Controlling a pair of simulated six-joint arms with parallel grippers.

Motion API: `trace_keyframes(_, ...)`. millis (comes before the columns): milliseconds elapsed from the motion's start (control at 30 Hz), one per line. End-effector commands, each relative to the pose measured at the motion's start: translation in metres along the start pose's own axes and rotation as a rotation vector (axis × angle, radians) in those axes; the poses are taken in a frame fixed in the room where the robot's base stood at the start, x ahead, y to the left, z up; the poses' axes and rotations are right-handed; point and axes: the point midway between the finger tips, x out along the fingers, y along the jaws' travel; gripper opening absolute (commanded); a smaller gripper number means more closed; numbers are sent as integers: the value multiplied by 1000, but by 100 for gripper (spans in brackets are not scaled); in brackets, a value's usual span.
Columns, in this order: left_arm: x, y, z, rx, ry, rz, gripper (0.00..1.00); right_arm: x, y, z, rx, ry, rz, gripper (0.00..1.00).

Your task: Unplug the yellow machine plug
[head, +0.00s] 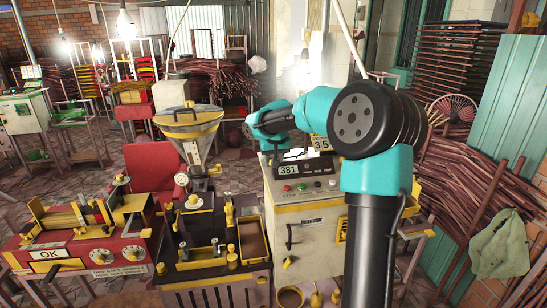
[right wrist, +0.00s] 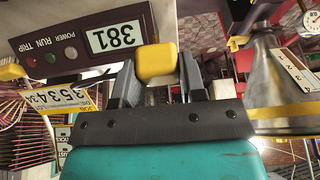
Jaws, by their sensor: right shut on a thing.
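My right gripper (right wrist: 158,72) is shut on a yellow block-shaped plug (right wrist: 157,62), which sits between its two dark fingers. The plug appears beside the edge of the dark control panel (right wrist: 75,55) with the 381 display. I cannot tell whether it is in a socket or clear of one, and no cord can be made out. In the head view, my teal right arm reaches left above the cream control cabinet (head: 305,222), whose panel (head: 305,188) also shows 381. The plug cannot be made out there. My left gripper is not in view.
A metal hopper with a yellow rim (head: 188,130) stands left of the cabinet, above a dark machine table (head: 215,285). A red machine marked OK (head: 80,262) is at the left. Stacked brown rods (head: 470,185) and a green cloth (head: 503,245) are at the right.

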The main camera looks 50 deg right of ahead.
Motion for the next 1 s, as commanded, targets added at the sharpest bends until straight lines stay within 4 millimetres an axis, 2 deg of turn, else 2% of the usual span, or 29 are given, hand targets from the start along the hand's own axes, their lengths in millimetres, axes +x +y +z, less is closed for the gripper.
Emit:
trace_keyframes(33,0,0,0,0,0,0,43,0,0,0,0,0,0,14)
trace_keyframes(200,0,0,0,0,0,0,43,0,0,0,0,0,0,0)
trace_keyframes(1000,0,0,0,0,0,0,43,-18,0,-8,0,1,-1,0)
